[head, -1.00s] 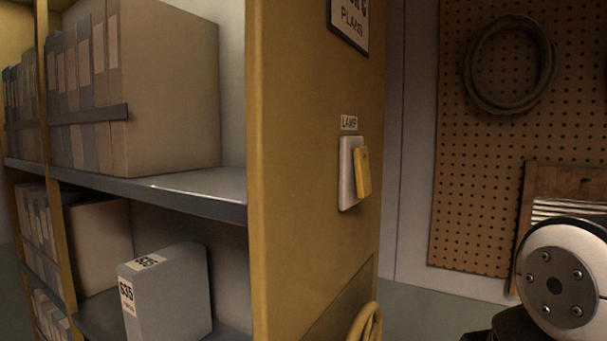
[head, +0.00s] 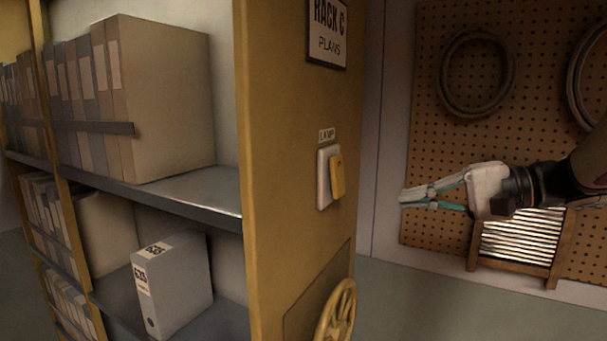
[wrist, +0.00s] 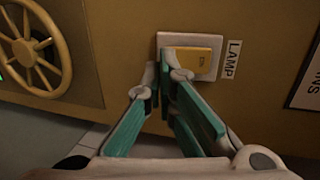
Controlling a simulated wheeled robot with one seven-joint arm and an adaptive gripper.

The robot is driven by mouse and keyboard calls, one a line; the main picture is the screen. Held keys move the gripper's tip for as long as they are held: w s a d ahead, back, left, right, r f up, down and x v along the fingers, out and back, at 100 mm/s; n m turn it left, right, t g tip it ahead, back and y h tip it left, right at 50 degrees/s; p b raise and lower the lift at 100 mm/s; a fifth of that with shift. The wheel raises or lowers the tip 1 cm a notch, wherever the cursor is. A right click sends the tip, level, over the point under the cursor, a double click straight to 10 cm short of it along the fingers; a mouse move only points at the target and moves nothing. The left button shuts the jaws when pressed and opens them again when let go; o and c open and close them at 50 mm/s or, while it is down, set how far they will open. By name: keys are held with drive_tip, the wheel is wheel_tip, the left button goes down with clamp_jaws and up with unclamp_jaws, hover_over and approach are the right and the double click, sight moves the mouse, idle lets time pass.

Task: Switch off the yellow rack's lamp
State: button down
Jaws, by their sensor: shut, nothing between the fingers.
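The yellow rack (head: 285,150) stands at the middle of the head view, its end panel facing right. On that panel is the lamp switch, a yellow rocker (head: 337,177) on a white plate (head: 322,180) under a LAMP label (head: 327,134). My gripper (head: 404,198) is right of the switch, pointing left at it, apart from the panel in the head view. In the wrist view my shut, empty fingertips (wrist: 166,75) overlap the left edge of the plate (wrist: 165,40) and rocker (wrist: 205,58). I cannot tell the exact gap.
A yellow handwheel (head: 338,312) sits low on the same panel, and a sign (head: 328,32) hangs above the switch. Shelves with a grey box file (head: 172,282) are at left. A pegboard (head: 400,120) with hoops and a washboard (head: 520,240) is behind my arm.

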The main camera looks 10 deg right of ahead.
sight(341, 185)
drive_tip(key=shift+m+t, duration=0.3)
drive_tip(key=shift+t, duration=0.5)
drive_tip(key=d, duration=0.1)
drive_tip(key=d+r, duration=0.2)
drive_tip(key=shift+w+d, duration=0.35)
drive_tip(key=p+x, duration=0.3)
drive_tip(key=x, duration=1.1)
drive_tip(key=shift+s+a+r, duration=0.1)
drive_tip(key=shift+s+a, duration=0.05)
drive_tip(key=shift+a, duration=0.05)
